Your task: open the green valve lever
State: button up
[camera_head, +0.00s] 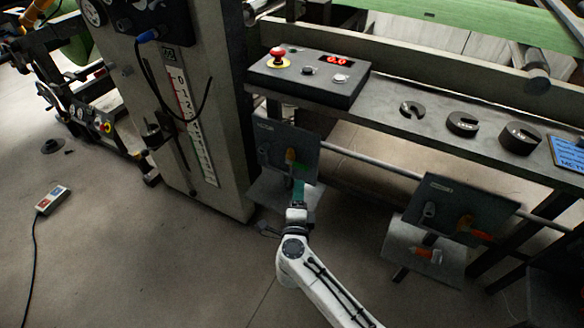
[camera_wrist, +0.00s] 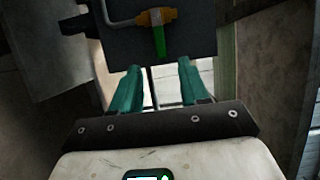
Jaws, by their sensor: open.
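The green valve lever (camera_wrist: 159,42) shows in the wrist view below a brass-orange valve body (camera_wrist: 157,17) on a dark panel. It points down toward the gap between my fingers. In the head view the lever (camera_head: 300,166) is a small green patch beside the orange valve body (camera_head: 290,155) on the left panel. My gripper (camera_wrist: 160,68) has two teal fingers, open and empty, one on each side of the lever's line. The fingertips sit short of the lever, with no contact visible. In the head view my gripper (camera_head: 298,187) is just below the lever.
A second panel (camera_head: 462,205) with an orange-handled valve is to the right. A grey pipe (camera_head: 372,160) runs between the panels. A control box (camera_head: 308,76) with a red button and several slotted weights (camera_head: 462,124) sit on the beam above. Open floor lies at lower left.

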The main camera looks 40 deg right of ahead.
aim_at(301, 169)
jog(key=b+x, duration=0.3)
jog(key=x, duration=0.7)
jog(key=shift+w+d, duration=0.25)
jog(key=shift+d, duration=0.05)
grip_shut()
